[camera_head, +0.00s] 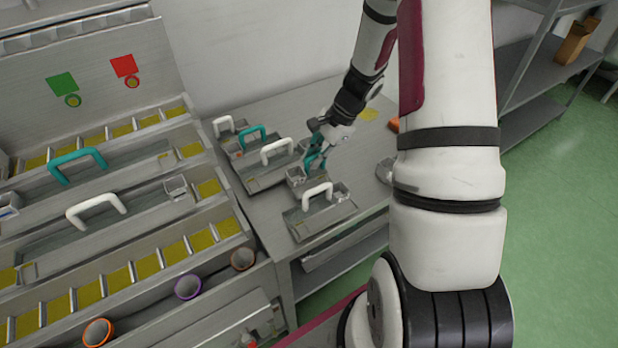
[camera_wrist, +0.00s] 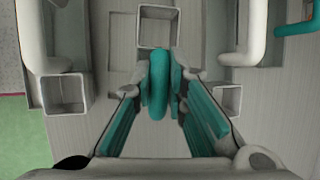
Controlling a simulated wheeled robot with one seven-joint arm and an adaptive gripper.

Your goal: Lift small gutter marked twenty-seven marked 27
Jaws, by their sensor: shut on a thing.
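A small grey gutter with a teal handle is at my gripper (camera_head: 315,155) in the head view, on or just above the grey table. Its square end box (camera_head: 295,176) shows beside the fingers; my gripper hides much of the rest. In the wrist view the teal handle (camera_wrist: 160,80) stands between the two teal-padded fingers of my gripper (camera_wrist: 157,90), seen nearly end-on. The gutter's open square box (camera_wrist: 160,26) lies beyond it. My gripper is shut on this handle. I cannot read any number, and cannot tell whether the gutter is clear of the table.
A white-handled gutter (camera_head: 318,203) stands close in front. Behind are more gutters with a white handle (camera_head: 278,151) and a teal handle (camera_head: 253,137). A large stepped trough unit (camera_head: 110,235) fills the left. Grey shelves (camera_head: 545,75) stand at right, beyond green floor.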

